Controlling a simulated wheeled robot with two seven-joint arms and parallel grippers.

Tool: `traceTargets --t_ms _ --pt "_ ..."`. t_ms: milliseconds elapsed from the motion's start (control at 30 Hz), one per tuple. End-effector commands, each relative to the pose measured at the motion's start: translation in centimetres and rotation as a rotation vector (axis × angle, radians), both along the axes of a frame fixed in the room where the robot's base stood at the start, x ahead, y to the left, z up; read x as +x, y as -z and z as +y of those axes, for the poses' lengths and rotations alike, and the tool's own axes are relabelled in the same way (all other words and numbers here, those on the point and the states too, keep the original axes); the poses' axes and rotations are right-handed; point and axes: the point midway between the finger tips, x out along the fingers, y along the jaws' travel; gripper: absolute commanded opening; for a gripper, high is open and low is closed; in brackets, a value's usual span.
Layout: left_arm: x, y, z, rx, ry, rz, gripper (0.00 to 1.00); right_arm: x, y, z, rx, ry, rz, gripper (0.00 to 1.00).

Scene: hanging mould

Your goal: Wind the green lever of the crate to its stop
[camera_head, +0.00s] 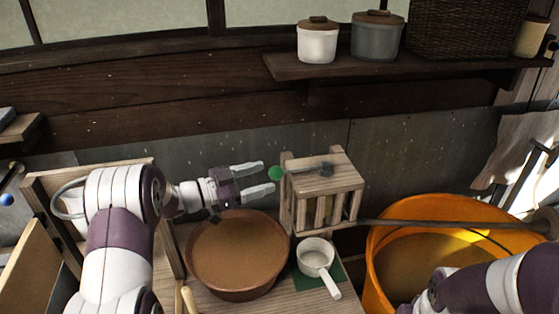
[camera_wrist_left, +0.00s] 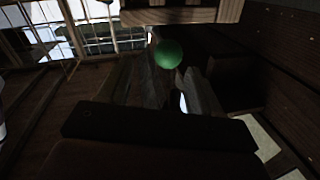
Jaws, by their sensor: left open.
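The wooden slatted crate (camera_head: 342,187) stands at the middle right of the bench in the head view. Its green lever knob (camera_head: 276,173) sticks out at the crate's left side. My left gripper (camera_head: 267,179) is open, with its two fingers pointing right toward the knob. The knob appears at or just beyond the fingertips; I cannot tell whether they touch it. In the left wrist view the green knob (camera_wrist_left: 168,54) shows at the upper middle, ahead of the dark fingers. My right arm shows at the lower right of the head view, but its gripper is out of frame.
A brown round basin (camera_head: 238,284) sits below my left gripper. A white dipper (camera_head: 316,258) lies on a green mat in front of the crate. A large orange tub (camera_head: 377,270) stands at the right, with a long dark bar across it. A shelf (camera_head: 440,68) with pots is above.

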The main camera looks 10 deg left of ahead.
Motion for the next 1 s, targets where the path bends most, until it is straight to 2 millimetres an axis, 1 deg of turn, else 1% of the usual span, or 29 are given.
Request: traceTargets --t_ms 33,100,200,300,400,633,667,700,767,800,833,867,1000 --pt "0.7 -0.5 -1.2 0.0 0.004 0.0 0.64 0.0 -1.0 0.0 0.0 0.0 0.0 0.0" --pt "1.6 -0.5 -2.5 0.0 0.003 0.0 0.64 0.0 -1.6 0.0 0.0 0.0 0.0 0.0" --pt "2.7 -0.4 -4.1 0.0 0.002 0.001 0.64 0.0 -2.2 0.0 0.0 0.0 -0.001 0.0" --pt "3.4 -0.2 -5.1 0.001 0.0 0.001 0.64 0.0 -2.5 0.0 0.0 0.0 -0.001 0.0" --pt "3.7 -0.1 -5.5 0.001 -0.001 0.0 0.64 0.0 -2.6 0.0 0.0 0.0 -0.001 0.0" --pt "3.8 0.0 -5.6 0.001 -0.002 0.0 0.64 0.0 -2.5 0.0 0.0 0.0 0.0 0.0" --pt "3.8 0.0 -5.6 0.001 -0.002 0.0 0.58 0.0 -2.5 0.0 0.0 0.0 0.0 0.0" --pt "3.8 0.0 -5.6 0.001 -0.002 0.0 0.45 0.0 -2.5 0.0 0.0 0.0 0.0 0.0" --pt "3.8 0.0 -5.6 0.001 -0.003 -0.001 0.25 0.0 -2.5 0.0 0.0 0.0 0.0 0.0" --pt "3.8 0.0 -5.6 0.001 -0.003 -0.001 0.12 0.0 -2.5 0.0 0.0 0.0 0.0 0.0" --pt "3.8 0.0 -5.6 0.001 -0.003 -0.001 0.03 0.0 -2.5 0.0 0.0 0.0 0.0 0.0" --pt "3.8 -0.1 -5.6 0.001 -0.003 -0.001 0.0 0.0 -2.5 0.0 0.0 0.0 -0.001 0.0" --pt "3.8 -0.1 -5.7 0.001 -0.003 -0.003 0.0 0.0 -2.4 0.0 0.0 0.0 -0.001 0.0"
